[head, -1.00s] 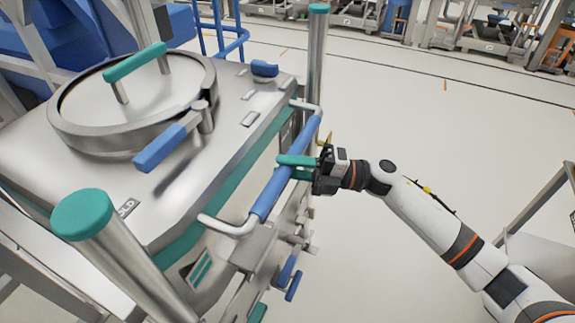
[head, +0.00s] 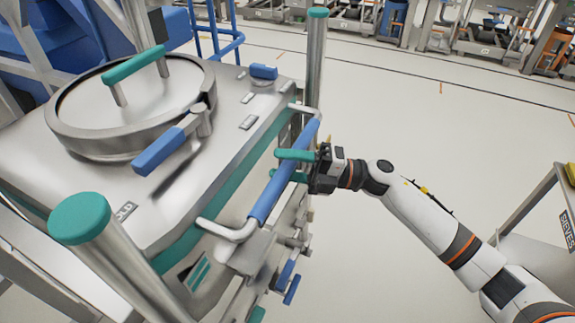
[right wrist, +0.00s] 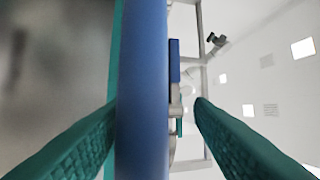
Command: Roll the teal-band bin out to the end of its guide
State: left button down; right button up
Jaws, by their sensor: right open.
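The teal-band bin (head: 165,213) is a large steel bin at the left of the head view, with a teal band below its top and a round lid (head: 125,100). A blue push bar (head: 273,185) on bent steel ends runs along its near right side. My right gripper (head: 280,165) is at the bar, with its teal fingers apart. In the right wrist view, the blue bar (right wrist: 142,90) passes between the open fingers (right wrist: 155,130), closer to the left finger and with a gap to the right one. The left gripper is not in view.
Steel posts with teal caps (head: 80,218) and (head: 317,13) stand at the bin's near and far corners. A metal frame marked SIEVES (head: 567,232) stands at the right edge. Pale floor (head: 420,140) lies open right of the bin, with racks at the back.

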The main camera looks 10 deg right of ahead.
jog(key=shift+d+f, duration=0.2)
jog(key=shift+d+f, duration=0.1)
jog(key=shift+d, duration=0.1)
jog(key=b+v, duration=0.2)
jog(key=v, duration=0.9)
jog(key=shift+d, duration=0.2)
jog(key=shift+s+a, duration=0.1)
jog(key=shift+s, duration=0.1)
